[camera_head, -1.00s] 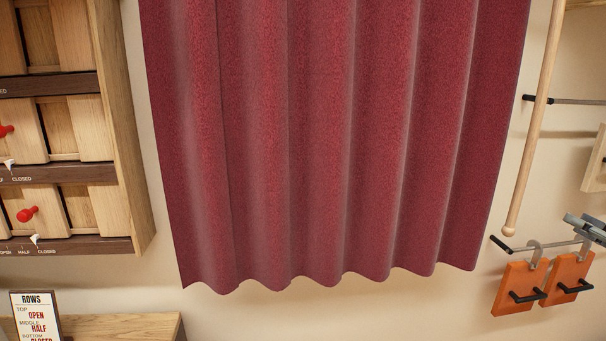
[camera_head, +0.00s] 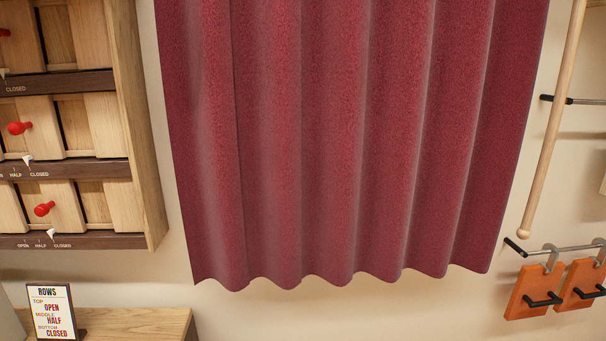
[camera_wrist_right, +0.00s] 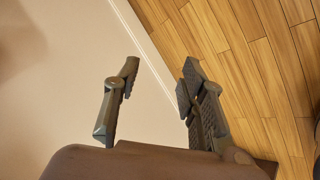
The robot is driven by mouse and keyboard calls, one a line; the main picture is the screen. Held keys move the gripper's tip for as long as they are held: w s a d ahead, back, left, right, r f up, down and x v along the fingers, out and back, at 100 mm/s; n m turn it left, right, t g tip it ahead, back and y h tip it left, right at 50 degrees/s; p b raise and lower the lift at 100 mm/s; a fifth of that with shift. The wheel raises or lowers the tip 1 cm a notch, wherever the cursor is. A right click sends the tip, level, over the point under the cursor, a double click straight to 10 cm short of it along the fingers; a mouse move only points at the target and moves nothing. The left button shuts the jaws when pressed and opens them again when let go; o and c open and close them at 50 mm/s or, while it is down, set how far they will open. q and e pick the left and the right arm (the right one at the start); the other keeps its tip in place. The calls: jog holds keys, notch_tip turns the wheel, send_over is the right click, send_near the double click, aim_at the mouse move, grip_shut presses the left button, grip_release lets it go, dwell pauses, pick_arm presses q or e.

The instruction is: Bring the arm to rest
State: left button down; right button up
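My right gripper (camera_wrist_right: 157,85) shows in the right wrist view. Its two fingers are wide apart with nothing between them, in front of a pale wall and a wooden floor. Neither gripper shows in the head view now. My left gripper is not in any view.
A red curtain (camera_head: 345,140) hangs on the wall. A wooden cabinet (camera_head: 157,150) with sliding panels and red knobs is at left. Below it, a sign (camera_head: 52,312) stands on a wooden ledge (camera_head: 140,324). A wooden rod (camera_head: 552,120) and orange hanging pieces (camera_head: 532,290) are at right.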

jog(key=s+a+f+m+g+y, duration=0.1)
jog(key=s+a+f, duration=0.3)
jog(key=s+a, duration=0.4)
jog(key=s+a+f+m+g+y, duration=0.1)
jog(key=s+a+f+m+g, duration=0.2)
jog(key=s+a, duration=0.5)
jog(key=s+a+f+m+g+y, duration=0.1)
jog(key=s+a+f+m+g, duration=0.1)
jog(key=s+a+f, duration=0.4)
jog(key=s+a, duration=0.2)
jog(key=a, duration=0.2)
jog(key=shift+s+a, duration=0.25)
jog(key=shift+s, duration=0.1)
jog(key=shift+w, duration=0.1)
jog(key=shift+c, duration=0.6)
